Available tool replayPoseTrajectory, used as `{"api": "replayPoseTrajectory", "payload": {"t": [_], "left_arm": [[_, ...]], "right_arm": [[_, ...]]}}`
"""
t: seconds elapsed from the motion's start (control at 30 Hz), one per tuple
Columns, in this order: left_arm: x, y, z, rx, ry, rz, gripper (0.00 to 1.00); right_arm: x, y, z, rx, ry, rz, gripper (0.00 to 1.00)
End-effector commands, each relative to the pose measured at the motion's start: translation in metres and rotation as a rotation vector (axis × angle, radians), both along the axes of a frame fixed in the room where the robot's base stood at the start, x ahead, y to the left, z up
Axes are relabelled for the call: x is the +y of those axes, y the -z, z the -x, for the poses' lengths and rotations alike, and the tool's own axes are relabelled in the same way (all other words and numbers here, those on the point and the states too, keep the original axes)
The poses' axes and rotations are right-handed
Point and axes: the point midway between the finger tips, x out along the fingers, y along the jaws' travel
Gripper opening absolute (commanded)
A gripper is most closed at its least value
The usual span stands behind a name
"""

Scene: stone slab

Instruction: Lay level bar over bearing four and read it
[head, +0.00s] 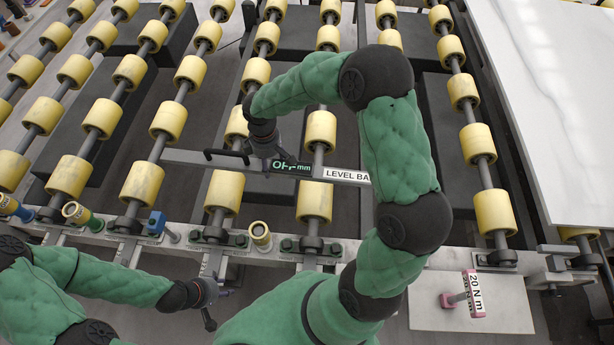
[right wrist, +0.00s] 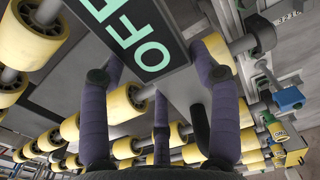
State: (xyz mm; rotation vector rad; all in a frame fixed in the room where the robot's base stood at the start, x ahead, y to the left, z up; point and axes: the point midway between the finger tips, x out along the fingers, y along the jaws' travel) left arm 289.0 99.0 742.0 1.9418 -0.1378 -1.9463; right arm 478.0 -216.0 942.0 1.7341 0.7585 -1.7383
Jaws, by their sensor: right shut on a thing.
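The level bar (head: 345,176) is a long grey bar with a "LEVEL BA..." label, its end hidden behind my right arm. Its dark display (head: 290,167) reads "OFF mm"; the "OFF" also shows large in the right wrist view (right wrist: 138,38). My right gripper (head: 263,150) is shut on the bar, its purple fingers around it in the right wrist view (right wrist: 160,105). The bar lies across the yellow rollers in the picture; I cannot tell whether it touches them. Bearings (head: 215,235) line the grey front rail; which is four is not readable. My left gripper (head: 208,305) is below the rail, its opening unclear.
Yellow rollers (head: 65,174) on shafts fill the frame. A blue-handled item (head: 156,223) and yellow-topped cylinders (head: 261,236) stand along the rail. A pink "20 N m" tool (head: 472,293) rests on a pale plate (head: 425,312) at right. A white slab (head: 560,110) lies far right.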

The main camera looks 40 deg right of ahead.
Motion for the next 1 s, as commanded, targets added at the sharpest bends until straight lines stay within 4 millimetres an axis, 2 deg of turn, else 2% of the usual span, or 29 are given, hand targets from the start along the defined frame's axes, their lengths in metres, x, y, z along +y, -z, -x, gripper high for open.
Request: {"api": "replayPoseTrajectory", "payload": {"t": [0.13, 0.27, 0.6, 0.8, 1.0], "left_arm": [[0.000, -0.003, 0.001, 0.002, 0.001, 0.000, 0.40], [0.000, 0.002, 0.001, 0.002, 0.001, 0.000, 0.40], [0.000, 0.013, 0.001, 0.002, 0.001, 0.000, 0.40], [0.000, 0.023, 0.001, 0.002, 0.001, 0.000, 0.40], [0.000, 0.026, 0.001, 0.001, 0.000, 0.000, 0.40]], "right_arm": [[-0.006, 0.001, 0.003, -0.001, -0.045, 0.000, 0.03], [-0.021, 0.010, 0.016, -0.001, -0.048, 0.001, 0.03], [-0.072, 0.041, 0.062, -0.001, -0.043, 0.001, 0.03], [-0.090, 0.073, 0.079, 0.001, -0.047, 0.001, 0.03], [-0.100, 0.088, 0.087, -0.001, -0.047, 0.001, 0.03]]}}
